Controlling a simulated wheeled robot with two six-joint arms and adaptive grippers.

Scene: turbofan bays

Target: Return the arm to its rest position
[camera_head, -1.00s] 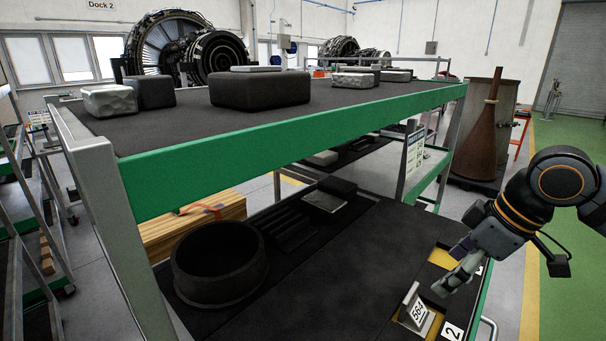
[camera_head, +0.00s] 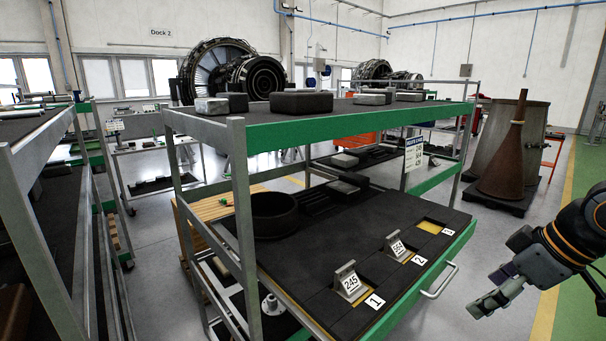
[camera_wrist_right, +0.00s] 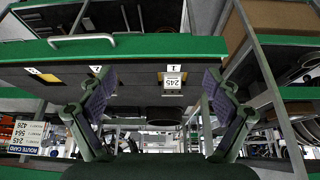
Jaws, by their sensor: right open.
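My right arm (camera_head: 570,240) comes in from the right edge in the head view. Its gripper (camera_head: 490,300) hangs over the floor to the right of the green-edged cart and touches nothing. In the right wrist view the two fingers of the gripper (camera_wrist_right: 155,90) are spread wide with nothing between them. The cart's lower shelf (camera_head: 330,265) lies beyond them. A bracket marked 245 (camera_head: 349,282) stands at place 1, and a second bracket (camera_head: 396,246) stands at place 2. Place 3 (camera_head: 431,227) shows bare yellow. My left gripper is not in view.
A black round bin (camera_head: 275,216) sits on the lower shelf. A handle (camera_head: 440,281) sticks out from the cart's front edge. Another rack (camera_head: 55,200) stands at the left. A brown cone (camera_head: 503,160) stands behind at right. Floor between cart and arm is clear.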

